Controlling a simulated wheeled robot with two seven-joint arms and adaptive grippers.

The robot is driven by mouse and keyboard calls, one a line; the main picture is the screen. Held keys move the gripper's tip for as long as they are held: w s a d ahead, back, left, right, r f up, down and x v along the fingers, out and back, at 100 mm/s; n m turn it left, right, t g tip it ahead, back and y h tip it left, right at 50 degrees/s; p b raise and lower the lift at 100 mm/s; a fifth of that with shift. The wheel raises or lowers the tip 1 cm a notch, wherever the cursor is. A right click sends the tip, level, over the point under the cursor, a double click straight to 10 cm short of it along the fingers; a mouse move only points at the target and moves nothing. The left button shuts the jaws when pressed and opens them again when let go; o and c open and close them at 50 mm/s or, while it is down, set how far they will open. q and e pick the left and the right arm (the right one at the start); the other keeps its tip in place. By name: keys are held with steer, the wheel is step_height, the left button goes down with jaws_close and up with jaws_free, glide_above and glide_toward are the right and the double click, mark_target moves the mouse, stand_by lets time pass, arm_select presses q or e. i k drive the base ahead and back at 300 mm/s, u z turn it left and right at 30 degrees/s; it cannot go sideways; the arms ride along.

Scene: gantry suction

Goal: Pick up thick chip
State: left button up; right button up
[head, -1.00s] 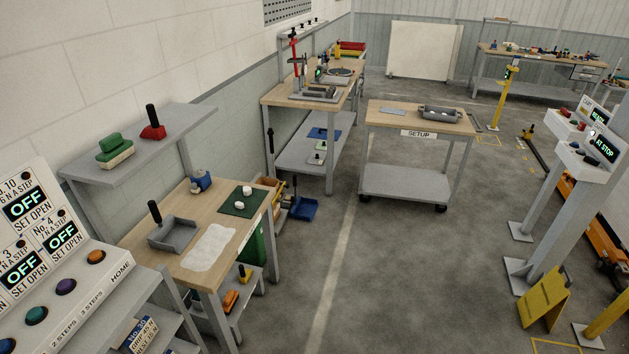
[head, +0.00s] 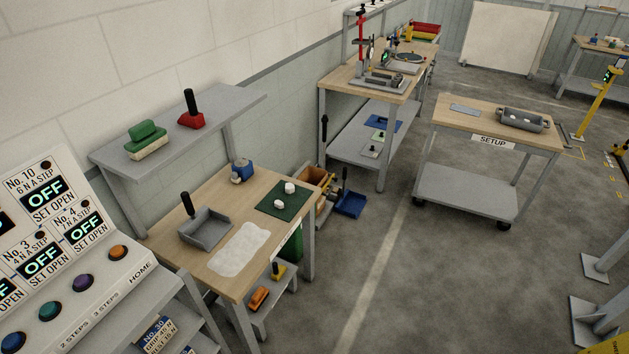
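Two small white round pieces lie on a dark green mat (head: 268,208) on the wooden workbench (head: 213,193). The back right white piece (head: 290,187) looks taller than the front left white piece (head: 279,204). I cannot tell for certain whether either one is the thick chip. Neither of my grippers is in the head view.
The bench also holds a grey dustpan-like tray (head: 206,229), a white sheet (head: 240,250) and a blue object (head: 242,171). A control panel (head: 75,260) stands at the left. A setup cart (head: 480,120) stands at the right. Open floor (head: 440,270) lies between.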

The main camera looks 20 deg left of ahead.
mark_target(290, 189)
steer(key=u, duration=0.1)
steer(key=i, duration=0.75)
steer(key=u, duration=1.05)
steer(key=i, duration=0.7)
steer(key=u, duration=0.8)
